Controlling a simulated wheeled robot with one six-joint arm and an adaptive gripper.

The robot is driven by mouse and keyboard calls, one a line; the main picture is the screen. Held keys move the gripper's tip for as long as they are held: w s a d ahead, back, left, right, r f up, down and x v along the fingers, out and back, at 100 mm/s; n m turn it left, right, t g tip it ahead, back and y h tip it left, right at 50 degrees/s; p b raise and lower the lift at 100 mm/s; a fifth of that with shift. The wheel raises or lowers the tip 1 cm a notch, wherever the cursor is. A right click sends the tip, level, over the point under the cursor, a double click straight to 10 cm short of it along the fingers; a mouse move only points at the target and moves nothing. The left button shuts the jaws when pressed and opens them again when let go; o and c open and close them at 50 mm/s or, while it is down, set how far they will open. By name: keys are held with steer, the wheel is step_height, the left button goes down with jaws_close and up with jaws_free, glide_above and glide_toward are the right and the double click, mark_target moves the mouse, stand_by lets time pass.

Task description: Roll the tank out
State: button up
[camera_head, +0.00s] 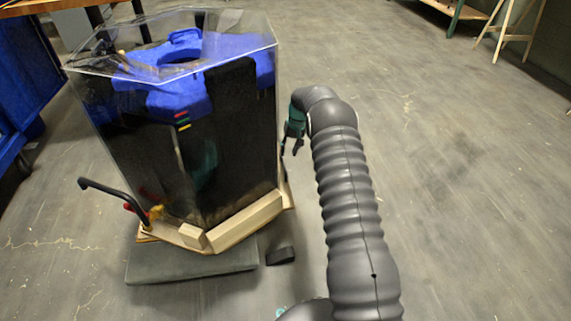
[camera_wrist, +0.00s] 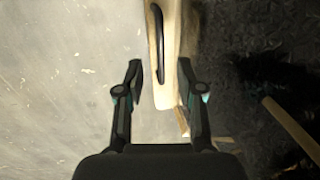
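The tank (camera_head: 215,130) is a clear many-sided box with blue parts on top and black panels inside. It stands on a wooden base (camera_head: 245,218) above a grey slab (camera_head: 190,265). A black bent handle (camera_head: 110,192) sticks out at its lower left. My gripper (camera_head: 291,148) points down just right of the tank. In the wrist view my gripper (camera_wrist: 161,72) is open. A pale wooden bar (camera_wrist: 170,80) with a dark slim handle (camera_wrist: 158,45) lies in line with the gap between the fingers. I cannot tell whether the fingers touch it.
A small dark block (camera_head: 281,255) lies near the base's front right corner. Blue cabinets (camera_head: 30,70) stand at the left edge, beside a wooden-topped table (camera_head: 50,4). A wooden trestle (camera_head: 510,30) stands at the back right. The grey floor to the right is open.

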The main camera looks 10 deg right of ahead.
steer(key=f, duration=0.3)
steer(key=a+f, duration=0.1)
steer(key=f, duration=0.3)
steer(key=shift+a+f, duration=0.1)
steer(key=shift+a, duration=0.1)
jaws_close()
